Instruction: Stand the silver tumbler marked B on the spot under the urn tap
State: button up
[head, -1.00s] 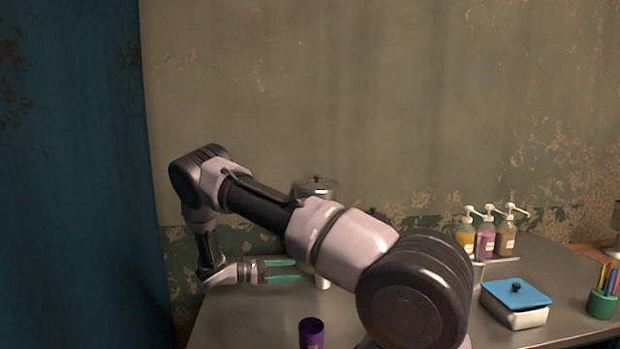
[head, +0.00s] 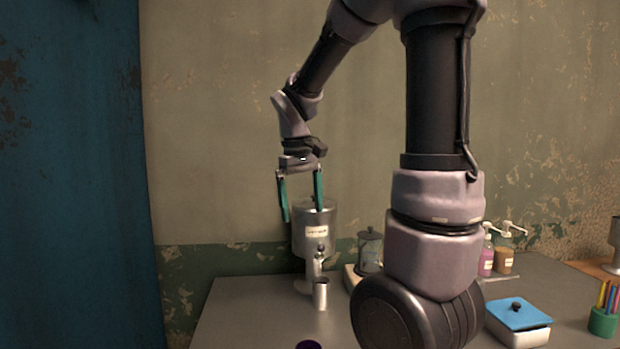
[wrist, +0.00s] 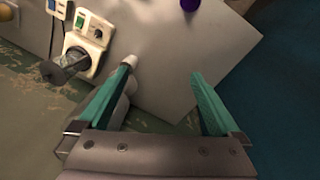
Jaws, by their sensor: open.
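The silver tumbler (head: 320,294) stands upright on the table at the front of the urn (head: 304,243), below its tap (head: 320,256). I cannot read a B on it. The marked spot is not visible. My gripper (head: 303,213) is open and empty, fingers pointing down, and appears at the height of the urn's top in the head view. In the wrist view my gripper (wrist: 163,72) shows nothing held between its green fingers. A pale round top (wrist: 129,59), probably the tumbler, shows by the left fingertip there.
A purple cup (head: 308,345) stands at the front edge of the head view; it also shows in the wrist view (wrist: 190,4). Pump bottles (head: 504,259), a blue-lidded box (head: 518,314) and a green pen cup (head: 602,321) are farther right.

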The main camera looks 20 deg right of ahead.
jog(key=s+a+r+m+t+y, duration=0.3)
jog(key=s+r+m+t, duration=0.3)
jog(key=s, duration=0.5)
jog(key=shift+s+r+t, duration=0.15)
jog(key=shift+r+t, duration=0.25)
jog(key=shift+r, duration=0.75)
